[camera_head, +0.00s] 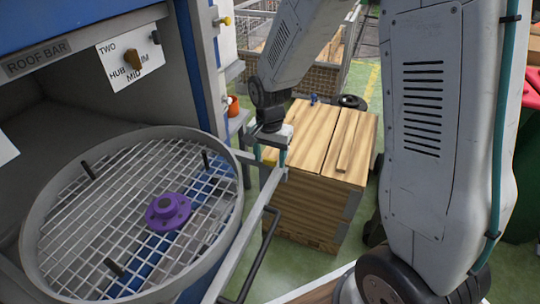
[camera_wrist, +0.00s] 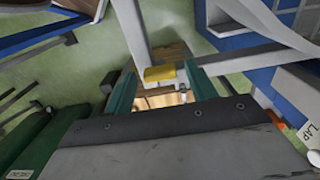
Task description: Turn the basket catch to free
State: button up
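The round basket (camera_head: 38,222) with a wire-mesh floor sits at the left in the head view. A small yellow block (camera_head: 269,155), which looks like the catch, is on the grey frame bar right of the basket. It also shows in the wrist view (camera_wrist: 160,74), on a pale bar. My gripper (camera_head: 273,158) is beside the yellow block. In the wrist view, the teal fingers of my gripper (camera_wrist: 160,70) are apart, with the block between or just beyond their tips and gaps on both sides. I cannot tell whether the catch is locked or free.
A purple hub (camera_head: 168,212) lies on the mesh, with several black pegs around. A white dial plate (camera_head: 132,56) with a brown knob hangs above the basket. A wooden crate (camera_head: 318,185) stands behind the frame. A black handle bar (camera_head: 262,255) runs beside the frame.

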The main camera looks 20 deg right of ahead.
jog(key=c, duration=0.8)
jog(key=shift+n, duration=0.4)
jog(key=n, duration=1.3)
jog(key=shift+n, duration=2)
